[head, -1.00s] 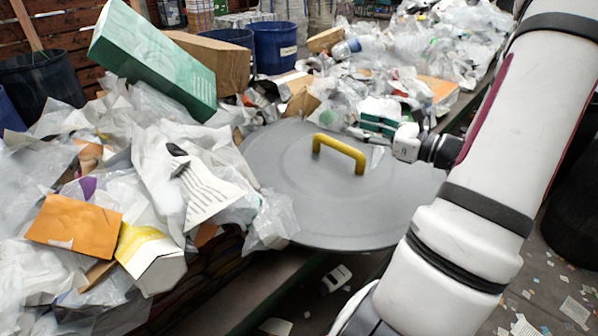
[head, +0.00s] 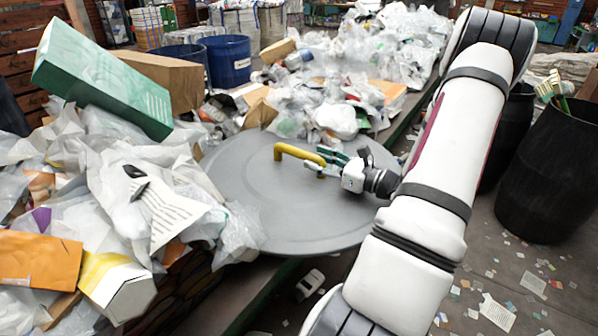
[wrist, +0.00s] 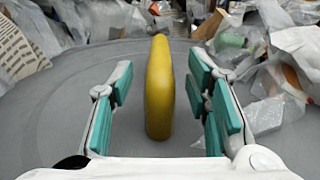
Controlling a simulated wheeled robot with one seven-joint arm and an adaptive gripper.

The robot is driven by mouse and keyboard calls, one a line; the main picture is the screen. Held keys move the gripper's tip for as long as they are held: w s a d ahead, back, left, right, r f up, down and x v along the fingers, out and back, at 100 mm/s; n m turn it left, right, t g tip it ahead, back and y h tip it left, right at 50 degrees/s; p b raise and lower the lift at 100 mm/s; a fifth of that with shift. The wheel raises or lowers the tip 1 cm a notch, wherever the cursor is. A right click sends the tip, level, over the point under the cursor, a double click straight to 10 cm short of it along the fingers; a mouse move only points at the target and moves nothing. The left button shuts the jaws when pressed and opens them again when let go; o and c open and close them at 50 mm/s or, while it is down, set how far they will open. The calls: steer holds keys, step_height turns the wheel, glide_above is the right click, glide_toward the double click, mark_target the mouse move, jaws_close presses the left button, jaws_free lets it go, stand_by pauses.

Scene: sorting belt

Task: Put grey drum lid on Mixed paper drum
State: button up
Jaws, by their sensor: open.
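The grey drum lid (head: 250,215) is a wide round disc lying flat at the belt, with waste against its left and far sides. Its yellow bar handle (head: 298,154) stands up from the middle. My gripper (head: 322,165) is open at the right end of the handle. In the wrist view the yellow handle (wrist: 159,90) stands between the open teal-padded fingers of my gripper (wrist: 158,80), with a gap on both sides. A blue drum (head: 228,62) with a small white label stands at the back. I cannot read which drum is Mixed paper.
Loose paper, film and boxes are heaped on the left, with a green box (head: 100,80) and an orange piece (head: 38,260). More plastic waste (head: 390,50) lies beyond the lid. A black drum (head: 550,180) stands on the right; scraps litter the floor.

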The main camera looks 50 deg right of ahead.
mark_target(303, 154)
steer(key=w, duration=0.5)
steer(key=shift+w+a, duration=0.2)
jaws_close()
steer(key=shift+r, duration=0.1)
